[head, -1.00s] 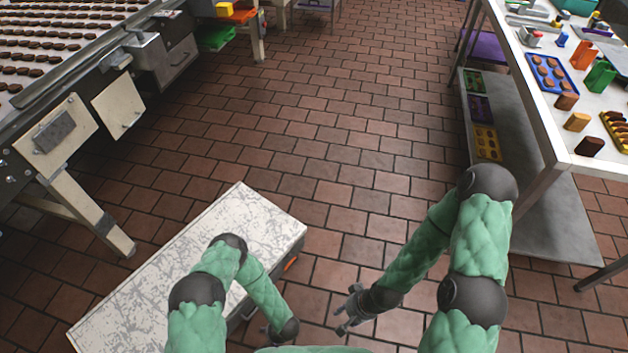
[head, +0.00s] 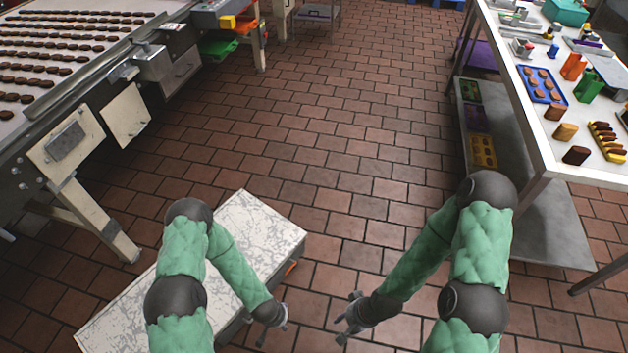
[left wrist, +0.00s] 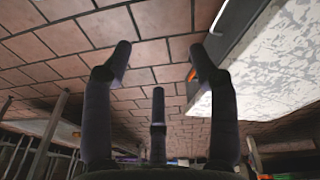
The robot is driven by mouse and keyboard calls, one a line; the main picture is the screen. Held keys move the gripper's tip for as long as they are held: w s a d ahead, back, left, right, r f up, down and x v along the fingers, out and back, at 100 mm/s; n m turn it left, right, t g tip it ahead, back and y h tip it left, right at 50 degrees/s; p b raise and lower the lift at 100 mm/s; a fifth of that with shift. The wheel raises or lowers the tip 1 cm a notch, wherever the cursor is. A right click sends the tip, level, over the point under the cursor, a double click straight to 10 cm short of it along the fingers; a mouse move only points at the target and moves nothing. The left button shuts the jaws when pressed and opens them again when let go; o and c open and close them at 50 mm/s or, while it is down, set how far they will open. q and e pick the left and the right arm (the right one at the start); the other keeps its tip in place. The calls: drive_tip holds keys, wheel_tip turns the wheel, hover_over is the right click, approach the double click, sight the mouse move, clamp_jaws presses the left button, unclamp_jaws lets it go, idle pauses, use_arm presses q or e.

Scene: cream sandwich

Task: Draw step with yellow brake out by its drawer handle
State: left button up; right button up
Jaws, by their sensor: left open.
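The step (head: 245,210) is a low box with a worn white, speckled top, lower left in the head view. I cannot make out the drawer handle clearly. My right gripper (head: 346,316) is open and empty, farther right above the floor.
A conveyor (head: 60,60) with rows of chocolate biscuits stands at the left. A white table (head: 545,135) with trays and blocks, with a lower shelf, stands at the right. The brick floor (head: 330,150) between them is clear.

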wheel_tip(320, 180, up, 4)
drive_tip(key=p, duration=0.2)
drive_tip(key=shift+f+p, duration=0.2)
drive_tip(key=shift+p, duration=0.2)
drive_tip(key=shift+o, duration=0.9)
use_arm(q)
drive_tip(key=s+d+r+n+h, duration=0.1)
drive_tip(key=s+r, duration=0.1)
drive_tip(key=r, duration=0.6)
drive_tip(key=s+d+r+n+g+h, duration=0.1)
drive_tip(key=s+r+h, duration=0.1)
drive_tip(key=r, duration=0.6)
drive_tip(key=shift+s+r, duration=0.4)
drive_tip(key=shift+s, duration=0.1)
drive_tip(key=shift+c, duration=0.2)
use_arm(e)
drive_tip(key=shift+c, duration=0.3)
